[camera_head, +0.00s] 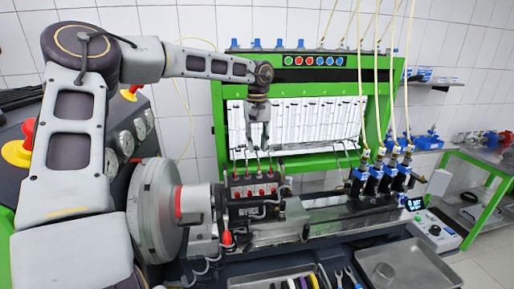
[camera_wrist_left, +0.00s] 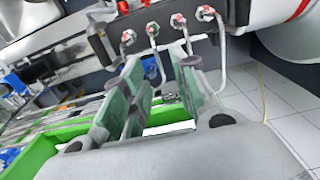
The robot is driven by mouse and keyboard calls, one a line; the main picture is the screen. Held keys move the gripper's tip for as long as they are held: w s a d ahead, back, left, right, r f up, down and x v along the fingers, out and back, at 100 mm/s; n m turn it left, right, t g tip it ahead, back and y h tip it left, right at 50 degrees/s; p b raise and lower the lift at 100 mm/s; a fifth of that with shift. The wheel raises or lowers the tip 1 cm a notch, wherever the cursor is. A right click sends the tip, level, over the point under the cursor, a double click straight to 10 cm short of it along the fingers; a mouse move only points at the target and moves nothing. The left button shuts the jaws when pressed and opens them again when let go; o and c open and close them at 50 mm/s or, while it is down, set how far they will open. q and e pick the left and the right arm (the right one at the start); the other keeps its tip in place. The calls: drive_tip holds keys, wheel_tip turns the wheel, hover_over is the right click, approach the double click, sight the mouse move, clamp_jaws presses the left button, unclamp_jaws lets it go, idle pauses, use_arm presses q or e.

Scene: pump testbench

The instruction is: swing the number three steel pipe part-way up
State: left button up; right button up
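My left gripper (camera_head: 258,147) hangs pointing down just above a row of several thin bent steel pipes that rise from red fittings on the pump (camera_head: 252,205). In the left wrist view, my left gripper (camera_wrist_left: 160,72) has its two fingers apart. One steel pipe (camera_wrist_left: 156,50) shows in the gap between the fingertips, without visible contact on both sides. Another pipe (camera_wrist_left: 187,35) stands just beyond the right finger, and a further one (camera_wrist_left: 224,55) is at the right. I see no clear number on any pipe. My right gripper is not in view.
The green test bench (camera_head: 295,88) with a white panel of measuring tubes (camera_head: 310,122) stands behind the pipes. Several blue injectors (camera_head: 377,182) with yellowish lines stand to the right. A tool tray (camera_head: 290,278) and a metal tray (camera_head: 420,265) lie in front.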

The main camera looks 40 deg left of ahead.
use_arm(q)
drive_tip(key=shift+f, duration=1.15)
clamp_jaws()
